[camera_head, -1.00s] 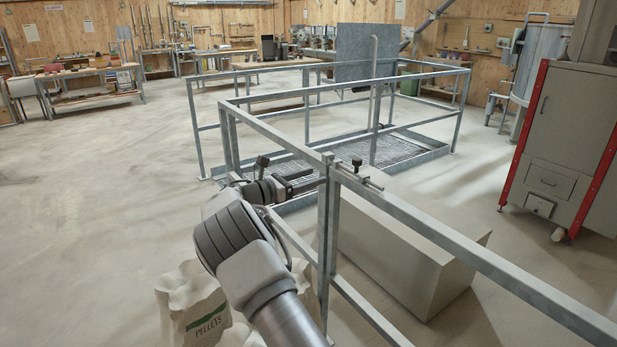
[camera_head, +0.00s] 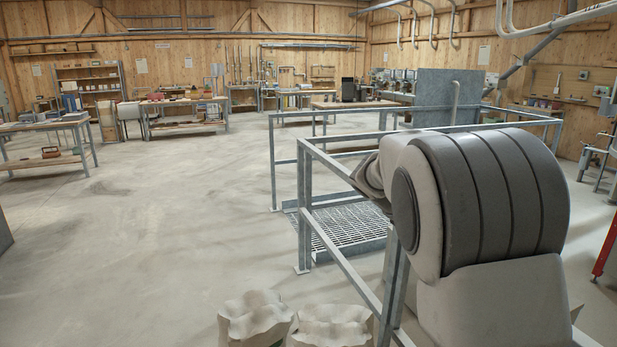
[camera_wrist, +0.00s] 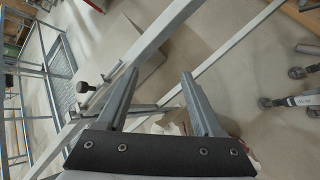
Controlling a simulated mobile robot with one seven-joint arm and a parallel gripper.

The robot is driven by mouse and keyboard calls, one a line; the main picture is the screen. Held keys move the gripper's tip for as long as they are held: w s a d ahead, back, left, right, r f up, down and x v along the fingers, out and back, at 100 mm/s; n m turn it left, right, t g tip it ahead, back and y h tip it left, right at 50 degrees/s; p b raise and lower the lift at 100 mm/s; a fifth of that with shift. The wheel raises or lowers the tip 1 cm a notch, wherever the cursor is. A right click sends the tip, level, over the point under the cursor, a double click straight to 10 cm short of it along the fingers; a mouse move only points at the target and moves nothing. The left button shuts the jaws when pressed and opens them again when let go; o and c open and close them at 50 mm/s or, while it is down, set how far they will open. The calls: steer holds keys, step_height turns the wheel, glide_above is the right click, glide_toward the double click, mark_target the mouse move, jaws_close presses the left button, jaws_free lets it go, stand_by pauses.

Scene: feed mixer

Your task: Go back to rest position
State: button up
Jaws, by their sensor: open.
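My gripper (camera_wrist: 157,98) shows in the wrist view with its two fingers spread apart and nothing between the tips. It hangs in front of the grey metal railing (camera_wrist: 150,45), and a dark knob (camera_wrist: 84,87) on a latch bolt lies just left of the left finger. I cannot tell the exact gap between fingers and rail. In the head view my arm fills the right side and hides the latch area; the gripper itself is not visible there.
The railing (camera_head: 302,205) surrounds a grated platform (camera_head: 345,225) and stands close to my arm. Two open sacks (camera_head: 255,318) stand on the floor at the bottom. Workbenches (camera_head: 185,118) line the back. The floor (camera_head: 180,220) at left is wide and clear.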

steer(key=s+a+m+t+y, duration=0.1)
steer(key=s+a+m+y, duration=0.2)
steer(key=s, duration=0.6)
steer(key=s+a+r+m+t+y+p, duration=0.1)
steer(key=s+a+m+y, duration=0.2)
steer(key=s, duration=0.7)
steer(key=s+a+m+t+y, duration=0.1)
steer(key=s+a+m+y, duration=0.2)
steer(key=s, duration=0.7)
steer(key=a+m, duration=0.2)
steer(key=a, duration=0.2)
steer(key=shift+s+r+m+t, duration=0.25)
steer(key=shift+m+t, duration=0.05)
steer(key=shift+d, duration=0.1)
